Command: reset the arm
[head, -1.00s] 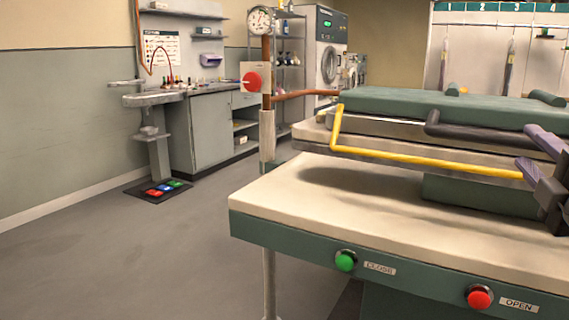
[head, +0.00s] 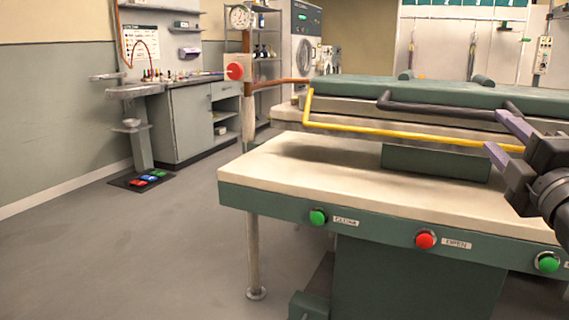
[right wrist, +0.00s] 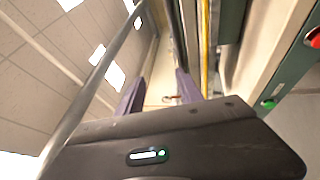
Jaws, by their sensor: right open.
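My right gripper (head: 502,136) comes in from the right edge in the head view, in front of the press. Its two purple fingers are apart with nothing seen between them. They are close to the right part of the yellow bar (head: 400,132) and the dark handle (head: 440,109) on the press head; I cannot tell whether they touch. In the right wrist view the fingers of this gripper (right wrist: 157,92) are spread, with the yellow bar to their right. My left gripper is not in view.
The press has a pale lower bed (head: 270,165) with a green CLOSE button (head: 318,217) and a red OPEN button (head: 425,239) on its front. A red knob (head: 234,71) is on the post at its left. A pedal mat (head: 150,179) lies at left. The floor (head: 150,250) left of the press is clear.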

